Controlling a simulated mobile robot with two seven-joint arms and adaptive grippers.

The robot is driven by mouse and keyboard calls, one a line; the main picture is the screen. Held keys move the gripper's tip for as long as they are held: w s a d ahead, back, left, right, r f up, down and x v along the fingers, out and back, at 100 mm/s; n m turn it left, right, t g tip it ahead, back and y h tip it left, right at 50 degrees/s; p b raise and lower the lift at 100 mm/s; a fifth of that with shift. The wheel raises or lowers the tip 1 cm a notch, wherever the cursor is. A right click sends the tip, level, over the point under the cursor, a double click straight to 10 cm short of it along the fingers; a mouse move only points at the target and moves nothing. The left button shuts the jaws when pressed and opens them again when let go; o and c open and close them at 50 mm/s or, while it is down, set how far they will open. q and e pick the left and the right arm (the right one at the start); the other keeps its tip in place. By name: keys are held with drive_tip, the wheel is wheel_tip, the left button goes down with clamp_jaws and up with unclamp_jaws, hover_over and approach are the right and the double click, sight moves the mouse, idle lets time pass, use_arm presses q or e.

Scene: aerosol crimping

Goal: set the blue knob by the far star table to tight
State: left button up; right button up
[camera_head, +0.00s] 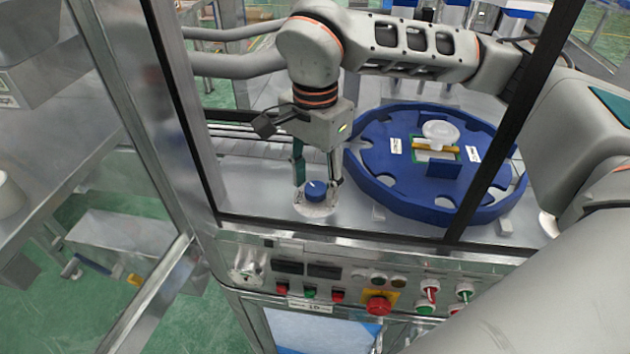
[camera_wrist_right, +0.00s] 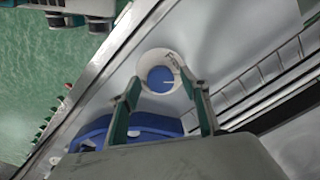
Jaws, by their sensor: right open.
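The blue knob (camera_head: 315,190) sits on a pale round dial plate (camera_head: 318,207) on the machine deck, left of the blue star table (camera_head: 380,196). A white pointer line shows on its top. In the right wrist view the knob (camera_wrist_right: 160,79) lies just beyond the fingertips, inside its ring-shaped plate with small dark lettering that I cannot read. My right gripper (camera_head: 318,184) points down over the knob, its fingers apart on either side. It also shows open in the right wrist view (camera_wrist_right: 160,92), with nothing between the fingers. My left gripper does not show.
A white round part (camera_head: 440,133) sits on the middle of the star table. A dark frame post (camera_head: 510,130) stands in front of it. The front panel has a red emergency button (camera_head: 378,305) and several switches. The deck left of the knob is clear.

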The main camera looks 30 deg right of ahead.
drive_tip(key=shift+f, duration=0.1)
drive_tip(key=c, duration=1.1)
drive_tip(key=shift+m, duration=0.3)
drive_tip(key=m, duration=1.1)
drive_tip(key=shift+w+m, duration=0.1)
drive_tip(key=shift+m, duration=0.2)
drive_tip(key=m, duration=0.5)
drive_tip(key=shift+m+b, duration=0.3)
drive_tip(key=shift+b, duration=0.05)
